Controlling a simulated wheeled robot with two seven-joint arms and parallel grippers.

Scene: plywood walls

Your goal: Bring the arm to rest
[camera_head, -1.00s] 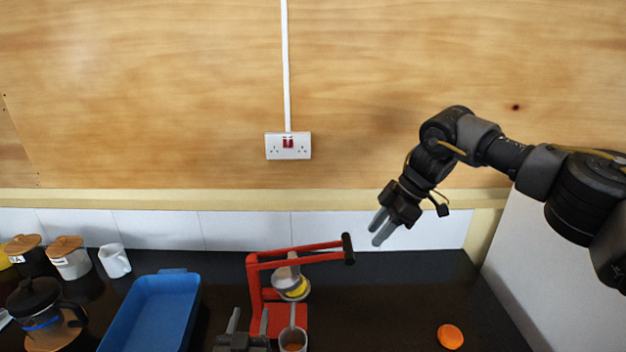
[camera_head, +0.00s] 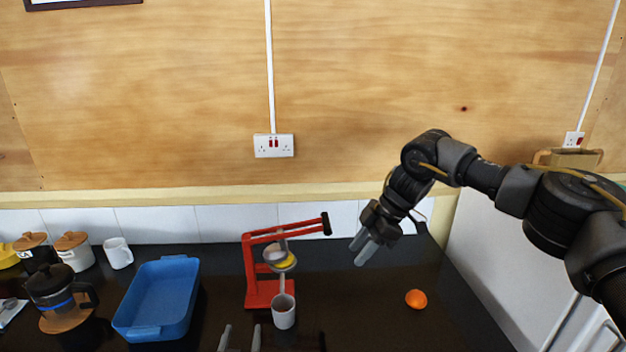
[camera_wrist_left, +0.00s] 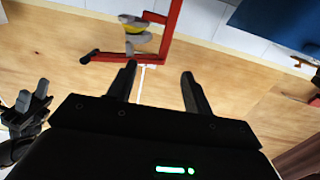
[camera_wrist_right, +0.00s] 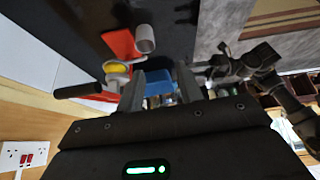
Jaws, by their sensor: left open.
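My left gripper (camera_head: 240,340) is at the bottom edge of the head view, just in front of the counter's press area, with its two fingers apart and nothing between them. Its parted fingers also show in the left wrist view (camera_wrist_left: 158,85). My right gripper (camera_head: 363,248) hangs in the air right of the red press, fingers pointing down and left. In the right wrist view its fingers (camera_wrist_right: 162,85) stand apart with nothing held between them.
A red press (camera_head: 251,270) stands on the dark counter with a white cup (camera_head: 283,312) at its foot. A blue tray (camera_head: 160,300) is to its left; an orange (camera_head: 416,299) lies to its right. A coffee pot (camera_head: 50,290) and a mug (camera_head: 118,253) are further left.

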